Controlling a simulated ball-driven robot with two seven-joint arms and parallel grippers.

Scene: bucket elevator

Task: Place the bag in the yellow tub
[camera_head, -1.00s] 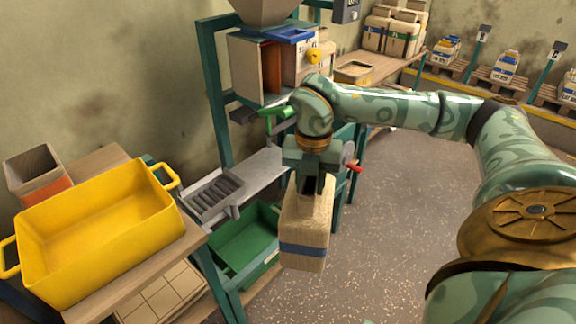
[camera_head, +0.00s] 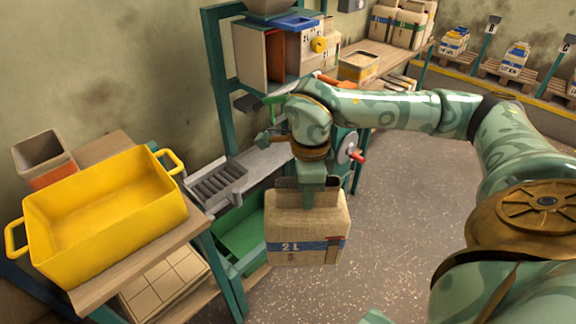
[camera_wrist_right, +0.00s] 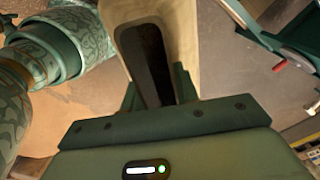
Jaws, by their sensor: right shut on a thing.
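The tan bag (camera_head: 306,227) has a blue band and the mark "2L". It hangs upright from my right gripper (camera_head: 308,190), which is shut on its top. In the right wrist view the bag (camera_wrist_right: 180,40) fills the space at the jaws, and a dark finger (camera_wrist_right: 146,65) lies against it. The yellow tub (camera_head: 110,222) stands on a wooden table at the left. It is open at the top, looks empty and has a handle at each end. The bag is to the right of the tub, apart from it. My left gripper does not show.
A grey and orange bin (camera_head: 43,158) stands behind the tub. Between tub and bag are a grey roller tray (camera_head: 217,186) and a green crate (camera_head: 241,235). A green-framed machine (camera_head: 218,90) rises behind. Open floor (camera_head: 410,230) lies to the right.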

